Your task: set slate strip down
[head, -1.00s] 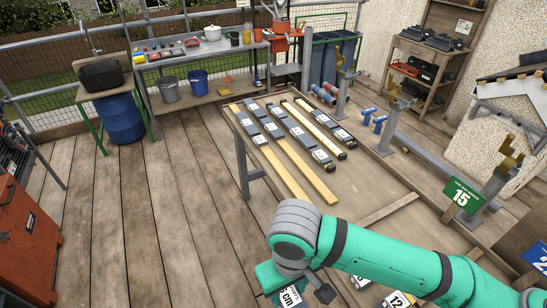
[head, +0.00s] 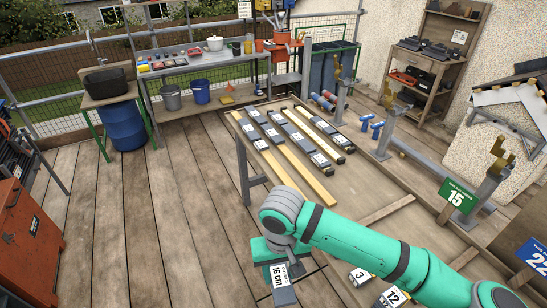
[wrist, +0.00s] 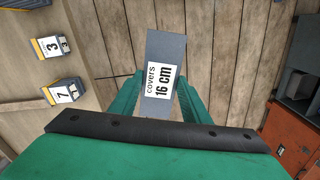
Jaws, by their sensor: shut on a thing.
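My gripper (head: 277,262) is shut on a dark grey slate strip (head: 284,295) with a white "covers 16 cm" label. In the wrist view the strip (wrist: 166,45) sticks out beyond the fingers (wrist: 157,90), which grip it from both sides. In the head view the strip is near the bottom middle, in front of the workbench's near end, and the frame cuts off its lower end. I cannot tell its height above what lies below. Other slate pieces (head: 296,137) lie in rows along wooden battens (head: 300,170) on the workbench.
Blocks labelled 3 (head: 360,275) and 12 (head: 393,297) lie by my arm; the block labelled 7 (wrist: 64,92) shows in the wrist view. A green "15" sign (head: 457,195) stands at the right. An orange-red cabinet (head: 28,225) stands at the left. The plank floor (head: 160,220) between is clear.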

